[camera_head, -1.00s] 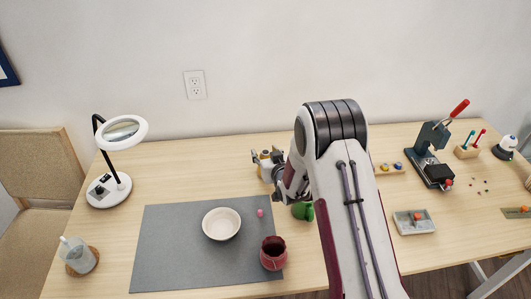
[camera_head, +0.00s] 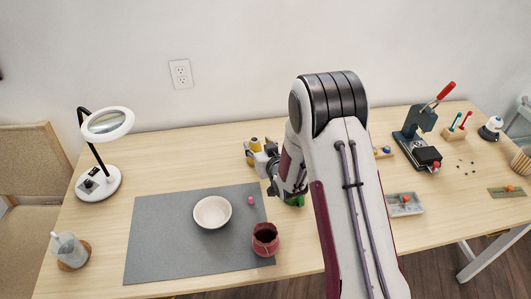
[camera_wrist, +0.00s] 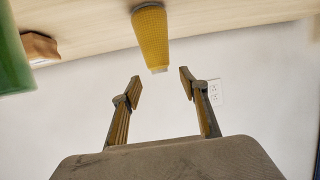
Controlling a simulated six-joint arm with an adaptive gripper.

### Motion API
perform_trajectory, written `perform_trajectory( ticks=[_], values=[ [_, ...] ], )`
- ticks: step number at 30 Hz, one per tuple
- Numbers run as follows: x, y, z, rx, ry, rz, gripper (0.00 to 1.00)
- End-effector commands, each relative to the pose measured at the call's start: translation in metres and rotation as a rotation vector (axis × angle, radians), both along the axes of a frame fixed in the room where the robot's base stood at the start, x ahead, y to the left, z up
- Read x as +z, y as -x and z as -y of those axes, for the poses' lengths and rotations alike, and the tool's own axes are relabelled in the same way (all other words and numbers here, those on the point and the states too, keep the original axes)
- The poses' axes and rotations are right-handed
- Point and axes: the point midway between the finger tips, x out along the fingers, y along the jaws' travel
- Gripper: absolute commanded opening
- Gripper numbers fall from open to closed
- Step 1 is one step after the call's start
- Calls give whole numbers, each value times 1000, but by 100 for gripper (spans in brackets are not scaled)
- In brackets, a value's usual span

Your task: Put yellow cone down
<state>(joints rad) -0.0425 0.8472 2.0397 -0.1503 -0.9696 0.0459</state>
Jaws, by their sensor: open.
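The yellow cone (camera_wrist: 151,38) stands on the pale wooden table (camera_wrist: 90,22), which lies along the top of the wrist view; that view is upside down, so the cone's narrow pale tip points down the picture. My gripper (camera_wrist: 161,84) is open, its two fingers wide apart with nothing between them. The cone is ahead of the fingertips, roughly centred between them and apart from both. In the head view my gripper (camera_head: 262,158) is near the back of the table, with a yellow patch, likely the cone (camera_head: 255,144), beside it. My arm hides part of this area.
A green object (camera_wrist: 12,55) is at the wrist view's left edge, close by, with a brown wooden piece (camera_wrist: 38,47) beyond it. In the head view, a white bowl (camera_head: 212,212), dark red pot (camera_head: 265,240) and pink item (camera_head: 250,200) are on the grey mat (camera_head: 165,235).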

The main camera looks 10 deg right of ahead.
Motion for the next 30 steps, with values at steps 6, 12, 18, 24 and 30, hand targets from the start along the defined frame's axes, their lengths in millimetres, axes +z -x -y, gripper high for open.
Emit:
perform_trajectory(
  ticks=[6, 12, 18, 24, 30],
  values=[
    [9, 23, 5, -1, 0, 1, 44],
    [16, 43, 8, -1, 0, 1, 44],
    [22, 58, 11, -1, 0, 1, 44],
    [24, 64, 12, -1, 0, 1, 44],
    [24, 64, 12, -1, 0, 1, 44]
  ],
)
